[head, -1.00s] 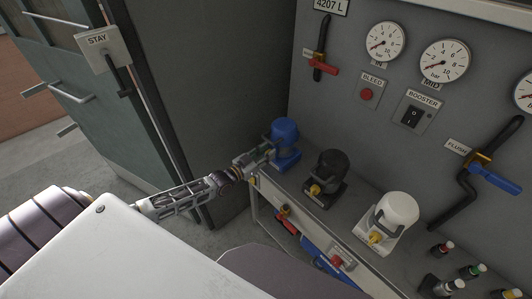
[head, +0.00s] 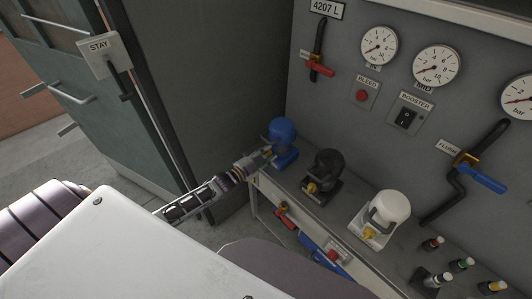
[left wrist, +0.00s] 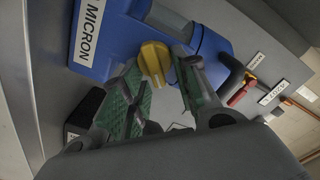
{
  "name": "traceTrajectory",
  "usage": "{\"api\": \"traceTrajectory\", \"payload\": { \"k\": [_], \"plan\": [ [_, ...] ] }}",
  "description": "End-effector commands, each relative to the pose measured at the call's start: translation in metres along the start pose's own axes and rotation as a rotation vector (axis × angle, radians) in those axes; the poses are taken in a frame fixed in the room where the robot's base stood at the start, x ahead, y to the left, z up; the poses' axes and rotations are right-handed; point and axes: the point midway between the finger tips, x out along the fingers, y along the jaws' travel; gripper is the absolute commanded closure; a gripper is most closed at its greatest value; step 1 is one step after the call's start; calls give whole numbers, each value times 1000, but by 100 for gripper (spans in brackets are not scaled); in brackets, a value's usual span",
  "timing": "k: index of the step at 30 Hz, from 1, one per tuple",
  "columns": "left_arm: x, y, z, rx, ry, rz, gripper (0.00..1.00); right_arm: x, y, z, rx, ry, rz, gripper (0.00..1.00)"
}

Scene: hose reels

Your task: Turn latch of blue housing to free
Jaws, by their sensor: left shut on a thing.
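The blue housing (head: 282,131) stands at the left end of the grey ledge. It also shows in the left wrist view (left wrist: 113,48), with a white MICRON label on its base. Its yellow latch (left wrist: 154,60) sits between the green-padded fingers of my left gripper (left wrist: 158,66). My left gripper (head: 265,155) is shut on the latch; in the head view the fingers hide most of it. Whether the latch is turned cannot be told. My right gripper is not in view.
A black housing (head: 325,165) and a white housing (head: 393,207) stand to the right on the ledge. Gauges, a red-handled valve (head: 318,67) and a blue-handled valve (head: 483,178) are on the wall behind. A green door (head: 110,120) stands at left.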

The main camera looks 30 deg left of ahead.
Motion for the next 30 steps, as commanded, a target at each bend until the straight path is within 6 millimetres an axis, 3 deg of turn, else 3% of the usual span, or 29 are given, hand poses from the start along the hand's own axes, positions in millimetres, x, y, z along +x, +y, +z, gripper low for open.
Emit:
{"api": "traceTrajectory", "payload": {
  "k": [18, 30],
  "plan": [
    [0, 12, 4, 562, -1, 0, 94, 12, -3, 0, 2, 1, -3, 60],
    [-1, 15, 6, 747, 0, 2, 94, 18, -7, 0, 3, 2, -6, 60]
  ]
}}
